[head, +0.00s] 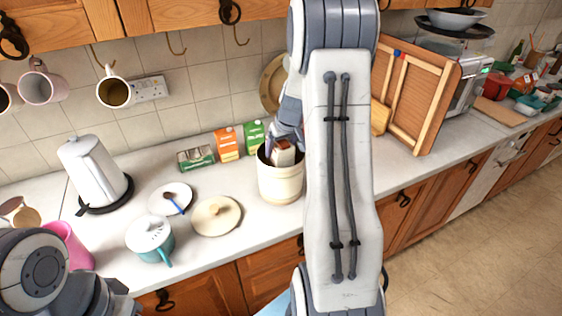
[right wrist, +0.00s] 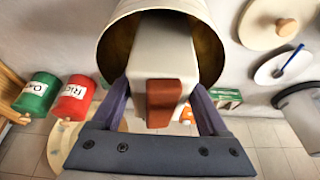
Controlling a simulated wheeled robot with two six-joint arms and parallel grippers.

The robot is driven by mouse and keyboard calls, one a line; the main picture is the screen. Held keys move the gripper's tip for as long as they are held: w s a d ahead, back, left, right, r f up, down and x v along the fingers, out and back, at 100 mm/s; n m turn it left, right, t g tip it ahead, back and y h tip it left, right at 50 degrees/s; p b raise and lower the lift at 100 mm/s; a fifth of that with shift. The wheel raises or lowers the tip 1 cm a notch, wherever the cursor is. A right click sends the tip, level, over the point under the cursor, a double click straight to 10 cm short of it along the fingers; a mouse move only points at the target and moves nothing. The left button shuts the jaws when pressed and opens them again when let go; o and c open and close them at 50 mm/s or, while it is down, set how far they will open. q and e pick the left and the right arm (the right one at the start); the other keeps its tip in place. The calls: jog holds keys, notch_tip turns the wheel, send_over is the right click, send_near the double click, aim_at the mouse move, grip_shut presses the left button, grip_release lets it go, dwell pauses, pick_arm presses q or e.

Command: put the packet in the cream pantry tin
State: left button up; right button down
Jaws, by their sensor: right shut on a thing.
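The cream pantry tin (head: 280,184) stands upright and open on the counter, and its rim and inside wall show in the right wrist view (right wrist: 118,42). The packet (head: 284,157) is pale with a reddish-brown patch. It also shows in the right wrist view (right wrist: 160,50), reaching into the tin's mouth. My right gripper (right wrist: 160,90) is shut on the packet at the tin's opening. Whether the packet touches the bottom is hidden. A cream lid with a knob (head: 216,216) lies on the counter left of the tin.
A wooden frame (head: 417,98) leans at the right.

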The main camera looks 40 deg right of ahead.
jog(key=shift+d+f+b, duration=0.1)
jog(key=shift+f+b, duration=0.2)
jog(key=shift+f, duration=2.95)
jog(key=shift+f, duration=0.15)
grip_release()
